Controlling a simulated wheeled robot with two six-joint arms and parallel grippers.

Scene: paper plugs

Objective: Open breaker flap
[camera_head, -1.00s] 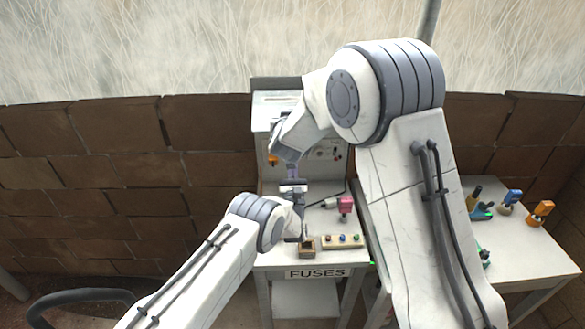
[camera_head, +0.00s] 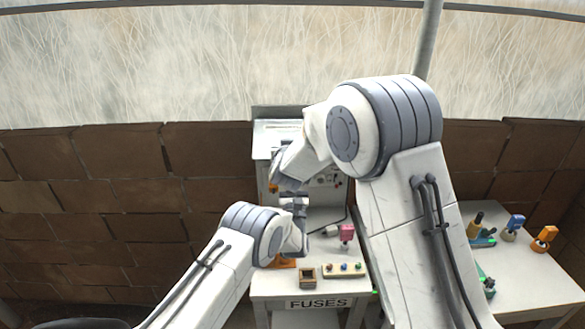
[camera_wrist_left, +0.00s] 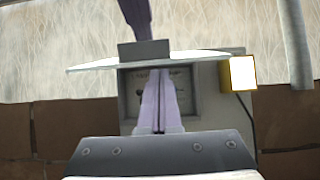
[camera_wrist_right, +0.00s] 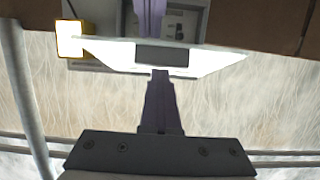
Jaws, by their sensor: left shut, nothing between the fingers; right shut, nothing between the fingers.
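The breaker flap (camera_wrist_left: 90,63) is a pale plate with a dark grey handle block (camera_wrist_left: 145,50). In the left wrist view it juts out almost edge-on from the grey breaker box (camera_wrist_left: 208,100). It also shows in the right wrist view (camera_wrist_right: 105,52). My left gripper (camera_wrist_left: 160,75) is shut and empty, its lilac fingers just below the handle in view; contact cannot be told. My right gripper (camera_wrist_right: 160,75) is shut and empty on the flap's other side, its tips close to the handle (camera_wrist_right: 162,55). In the head view my arms hide both fingertips and part of the box.
A lit yellow lamp (camera_wrist_left: 238,73) sits beside the box. The FUSES table (camera_head: 260,285) holds a pink plug (camera_head: 346,232), a small open box (camera_head: 307,274) and a button strip (camera_head: 344,270). A side table (camera_head: 520,275) at right holds several coloured plugs.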

